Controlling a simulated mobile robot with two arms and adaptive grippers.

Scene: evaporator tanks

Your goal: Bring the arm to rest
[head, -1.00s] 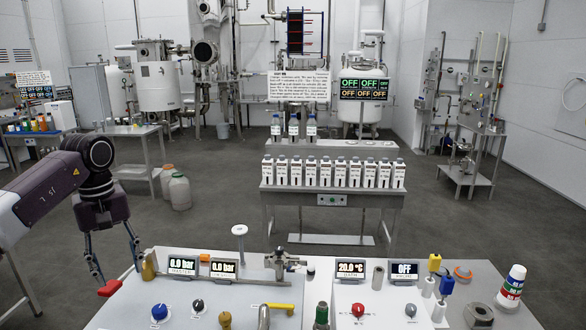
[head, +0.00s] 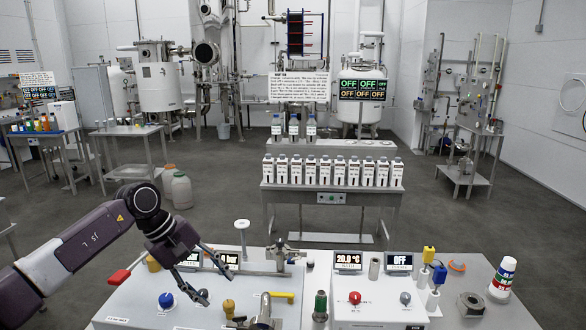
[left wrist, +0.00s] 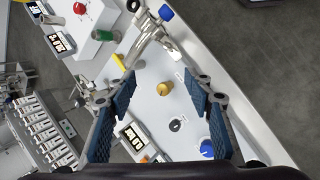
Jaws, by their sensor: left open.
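My left gripper (head: 221,284) comes in from the left over the left part of the white control panel (head: 125,307). Its two fingers are apart, with nothing between them. In the left wrist view the open fingers (left wrist: 160,76) point at the panel, and a brass knob (left wrist: 164,88) shows beyond the gap between them; I see no contact. The brass knob also shows in the head view (head: 228,307), just below the fingers. The gripper partly hides the two pressure displays. My right gripper is not in view.
A blue knob (head: 166,300), yellow-handled valve (head: 283,295), tap (head: 281,252) and upright white-capped post (head: 242,226) stand on the panel near the gripper. A red handle (head: 119,277) juts from its left edge. A table of bottles (head: 331,190) stands behind, with open floor left of it.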

